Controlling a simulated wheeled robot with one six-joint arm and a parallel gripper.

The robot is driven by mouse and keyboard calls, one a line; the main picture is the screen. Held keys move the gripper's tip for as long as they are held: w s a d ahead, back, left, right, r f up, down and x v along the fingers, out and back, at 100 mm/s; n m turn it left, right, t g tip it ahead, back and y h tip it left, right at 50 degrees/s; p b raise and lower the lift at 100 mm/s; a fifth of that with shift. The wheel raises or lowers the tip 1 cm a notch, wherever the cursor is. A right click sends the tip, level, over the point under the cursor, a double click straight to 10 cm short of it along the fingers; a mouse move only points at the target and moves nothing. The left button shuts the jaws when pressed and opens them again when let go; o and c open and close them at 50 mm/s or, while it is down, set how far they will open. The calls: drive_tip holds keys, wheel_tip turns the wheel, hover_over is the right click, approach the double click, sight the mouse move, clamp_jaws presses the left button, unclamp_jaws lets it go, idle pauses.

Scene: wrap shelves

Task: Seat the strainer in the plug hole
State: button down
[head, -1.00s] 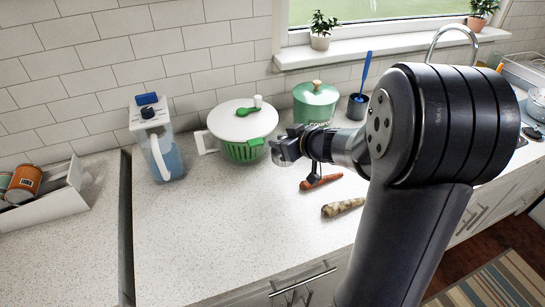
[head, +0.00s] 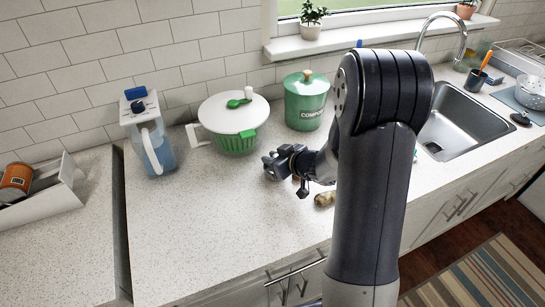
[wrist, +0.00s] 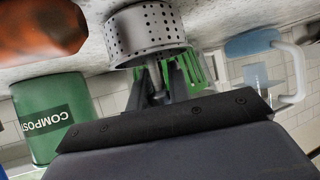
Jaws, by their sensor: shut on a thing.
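The strainer is a silver perforated metal cup (wrist: 148,35) with a centre post. My gripper (wrist: 157,85) is shut on that post, with the cup beyond the fingertips. The cup is near the speckled counter; I cannot tell if it touches. In the head view my gripper (head: 272,166) is over the counter in front of the salad spinner, and the strainer cannot be made out there. The steel sink (head: 468,125) is at the right, well away from my gripper. The plug hole (head: 433,148) shows at the sink's near left, beside my arm.
A green compost bin (head: 306,102), a salad spinner (head: 234,118) and a blue pitcher (head: 150,140) stand along the wall. A potato-like vegetable (head: 324,199) lies by my wrist; an orange one (wrist: 40,28) is close in the wrist view.

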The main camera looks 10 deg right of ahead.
drive_tip(key=shift+f+b, duration=0.2)
drive_tip(key=shift+b, duration=0.2)
drive_tip(key=c, duration=1.3)
unclamp_jaws()
drive_tip(key=shift+r, duration=0.1)
drive_tip(key=shift+r, duration=0.1)
